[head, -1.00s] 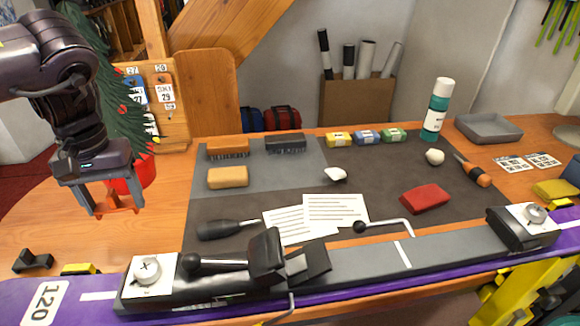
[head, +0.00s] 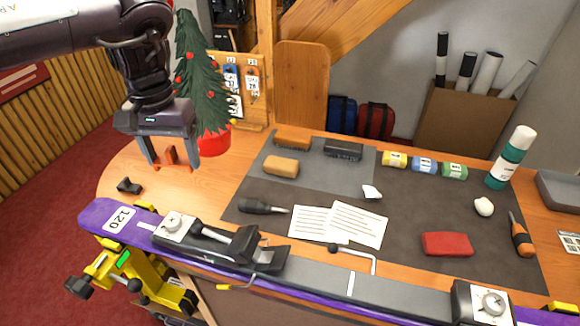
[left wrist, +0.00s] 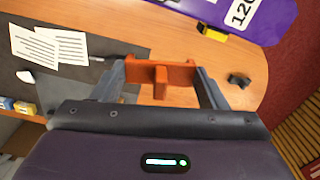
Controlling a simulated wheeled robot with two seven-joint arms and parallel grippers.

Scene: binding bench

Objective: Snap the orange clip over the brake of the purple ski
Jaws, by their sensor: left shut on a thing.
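My left gripper (head: 170,160) is shut on the orange clip (head: 171,156) and holds it over the wooden bench, behind the ski's number end. The clip (left wrist: 162,74) spans between the fingers in the left wrist view. The purple ski (head: 98,213), numbered 120, lies along the bench's front edge with a black binding (head: 224,242) on it. A thin metal arm with a yellow tip (head: 234,287) shows at the ski's near side by the binding; I cannot tell if it is the brake. The clip is apart from the ski. My right gripper is not in view.
Yellow clamps (head: 160,284) support the ski from below. A small black block (head: 129,186) lies near the clip. A small tree (head: 200,90) stands behind the gripper.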

